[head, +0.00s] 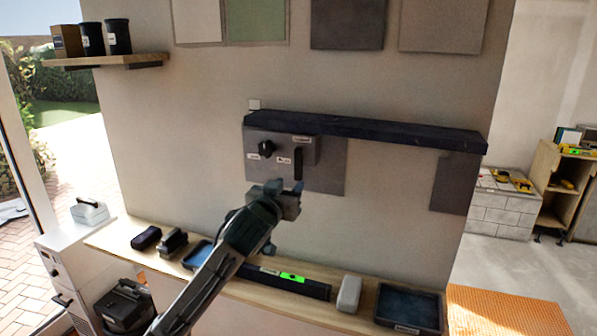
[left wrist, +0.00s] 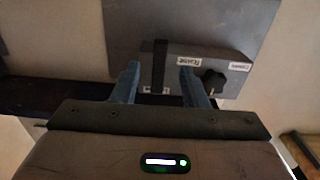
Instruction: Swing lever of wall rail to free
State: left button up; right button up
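The wall rail (head: 370,130) is a long dark bar across the wall. Under its left end a grey housing on a grey plate (head: 330,180) carries a black lever (head: 298,165) and a round black knob (head: 265,149). The lever points straight up and down. My left gripper (head: 287,188) is just below and in front of the lever. In the left wrist view, which looks upside down, the open blue fingers (left wrist: 158,85) stand on either side of the lever (left wrist: 160,62), with gaps showing. Small white labels sit near lever and knob, too small to read surely. My right gripper is not seen.
A wooden ledge (head: 120,238) below holds dark blocks, a long black level with a green display (head: 290,279), a pale block (head: 349,294) and a blue tray (head: 409,307). A shelf (head: 105,61) with cups is at upper left.

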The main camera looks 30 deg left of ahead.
aim_at(297, 175)
pick_arm(q)
jog(key=p+x, duration=0.1)
jog(key=x, duration=0.3)
jog(key=shift+w+a+r+p, duration=0.1)
jog(key=shift+w+p, duration=0.25)
jog(key=shift+w+a, duration=0.2)
jog(key=shift+w, duration=0.5)
jog(key=shift+c, duration=0.2)
grip_shut()
